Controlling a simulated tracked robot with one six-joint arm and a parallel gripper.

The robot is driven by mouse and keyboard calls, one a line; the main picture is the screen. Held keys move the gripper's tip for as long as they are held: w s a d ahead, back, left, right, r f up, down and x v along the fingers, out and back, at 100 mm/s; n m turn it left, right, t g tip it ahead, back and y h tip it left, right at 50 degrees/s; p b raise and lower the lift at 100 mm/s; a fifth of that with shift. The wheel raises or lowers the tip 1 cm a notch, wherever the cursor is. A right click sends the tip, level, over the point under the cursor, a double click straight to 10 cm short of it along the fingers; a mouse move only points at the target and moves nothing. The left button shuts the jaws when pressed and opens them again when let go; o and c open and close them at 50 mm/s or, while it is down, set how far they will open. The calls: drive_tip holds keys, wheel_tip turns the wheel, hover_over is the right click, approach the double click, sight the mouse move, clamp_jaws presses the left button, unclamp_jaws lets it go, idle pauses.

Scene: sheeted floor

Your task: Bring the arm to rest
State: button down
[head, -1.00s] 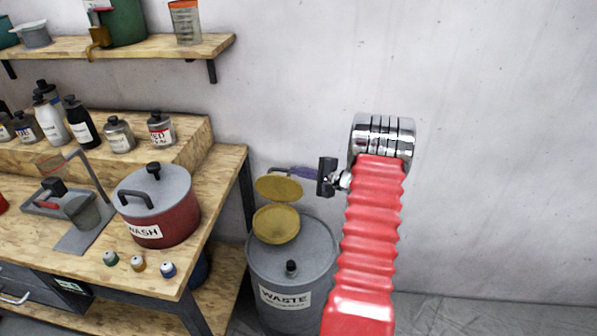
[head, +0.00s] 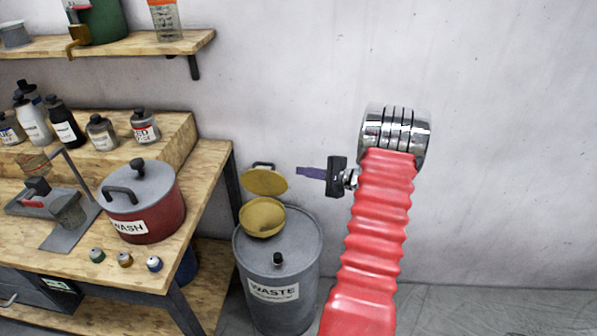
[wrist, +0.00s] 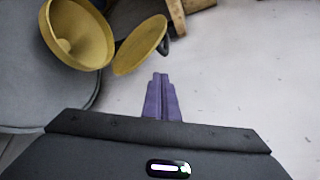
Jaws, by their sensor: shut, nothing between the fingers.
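My gripper (head: 311,173) has purple fingers that point left in the head view, in front of the pale wall and above and right of the grey waste drum (head: 303,240). In the wrist view my gripper (wrist: 160,78) has its two fingers together with nothing between them. My red ribbed arm rises from the bottom of the head view to a chrome joint. The drum's yellow funnel (head: 262,218) and its open yellow lid (head: 264,181) lie left of the fingertips. In the wrist view the yellow lid (wrist: 140,46) is close to the fingertips, with a visible gap.
A wooden bench (head: 212,160) at left holds a red wash pot (head: 160,215), several bottles, small capped jars and a stand with a grey cup (head: 69,210). A wooden shelf (head: 120,50) hangs above it. The wall and floor right of my arm are clear.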

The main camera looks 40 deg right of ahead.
drive_tip(key=shift+s, duration=0.2)
idle(0.6)
drive_tip(key=s+a+f+g+y, duration=0.2)
drive_tip(key=s+a+f+g, duration=0.15)
drive_tip(key=a+f, duration=0.2)
drive_tip(key=s+a+r+n+g+y, duration=0.1)
drive_tip(key=s+a+r+n+g, duration=0.1)
drive_tip(key=a, duration=0.4)
drive_tip(key=s+a+r+n+g, duration=0.2)
drive_tip(key=s+a, duration=0.1)
drive_tip(key=a, duration=0.3)
drive_tip(key=s+a+r+n+h, duration=0.2)
drive_tip(key=s+a+r+n, duration=0.2)
drive_tip(key=a+r, duration=0.3)
drive_tip(key=s+a+r+n+g+h, duration=0.1)
drive_tip(key=s+a+r+n, duration=0.4)
drive_tip(key=a, duration=0.7)
drive_tip(key=s+a+r+n+h, duration=0.3)
drive_tip(key=s+a+r+n, duration=0.1)
drive_tip(key=a+r+n, duration=0.4)
wheel_tip(320, 180, up, 2)
drive_tip(key=shift+s+a+r, duration=0.2)
drive_tip(key=shift+s+a, duration=0.1)
drive_tip(key=shift+a, duration=0.35)
